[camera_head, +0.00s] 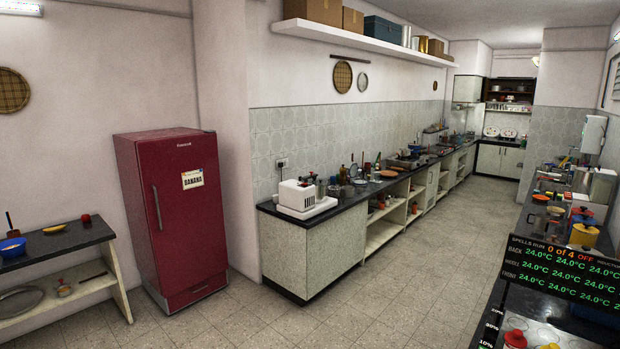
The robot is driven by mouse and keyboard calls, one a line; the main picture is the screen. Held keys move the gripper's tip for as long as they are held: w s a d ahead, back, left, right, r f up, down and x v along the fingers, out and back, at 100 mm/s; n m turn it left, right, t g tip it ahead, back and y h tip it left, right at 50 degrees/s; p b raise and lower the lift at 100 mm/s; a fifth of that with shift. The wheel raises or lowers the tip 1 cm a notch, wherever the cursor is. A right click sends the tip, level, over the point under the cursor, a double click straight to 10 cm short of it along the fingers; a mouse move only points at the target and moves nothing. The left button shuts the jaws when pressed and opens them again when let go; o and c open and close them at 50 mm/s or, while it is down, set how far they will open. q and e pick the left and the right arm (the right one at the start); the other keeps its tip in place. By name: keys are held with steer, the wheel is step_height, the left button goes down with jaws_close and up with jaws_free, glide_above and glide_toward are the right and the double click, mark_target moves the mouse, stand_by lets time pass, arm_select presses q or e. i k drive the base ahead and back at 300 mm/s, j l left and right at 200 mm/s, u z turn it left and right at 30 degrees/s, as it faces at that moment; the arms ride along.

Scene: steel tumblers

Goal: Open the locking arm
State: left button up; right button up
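I cannot make out a locking arm for certain in this view. A white boxy appliance (297,194) stands on a white base at the near end of the long dark counter; its small parts are too small to tell apart. A dark display panel (565,268) at the lower right reads "SPELLS RUN 0 of 4 OFF" with several 24.0°C readings. Neither of my grippers is in view.
Another cluttered counter (520,215) runs along the right. The tiled floor (400,270) between is clear.

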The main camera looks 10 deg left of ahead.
mark_target(314, 176)
steer(key=i+u, duration=0.25)
steer(key=i, duration=3.05)
